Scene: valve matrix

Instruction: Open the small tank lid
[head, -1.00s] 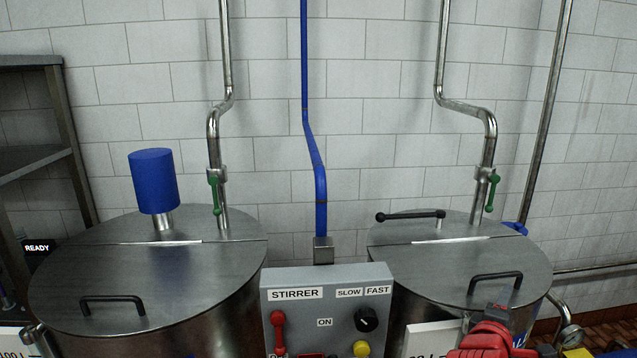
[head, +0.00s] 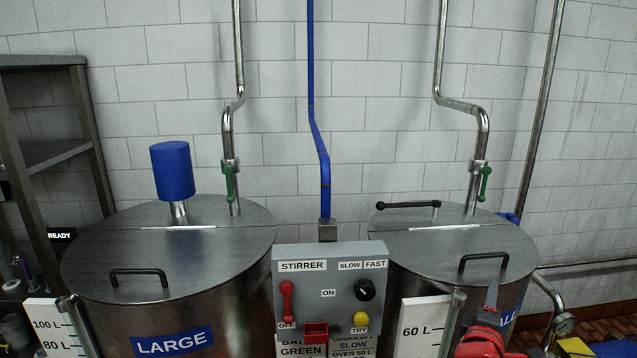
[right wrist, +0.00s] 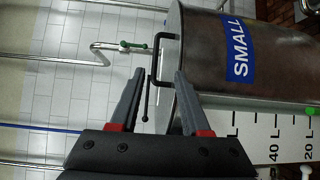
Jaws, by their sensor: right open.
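The small tank (right wrist: 215,85) stands at the right in the head view, with a blue label reading SMALL in the right wrist view. Its round steel lid (head: 430,252) lies shut on top. A black bar handle (head: 484,260) sits on the lid's front part; it also shows in the right wrist view (right wrist: 164,38). My right gripper (head: 492,288) is open, just in front of and below the handle in the head view. In the right wrist view its two fingers (right wrist: 158,73) point toward the handle, with nothing gripped. My left gripper is not in view.
A black lever (head: 408,205) lies over the small lid's rear. The large tank (head: 130,325) with its closed lid and blue motor (head: 171,170) stands at left. The grey stirrer control box (head: 330,290) stands between the tanks. A 60 L scale board (head: 424,325) is left of my right gripper.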

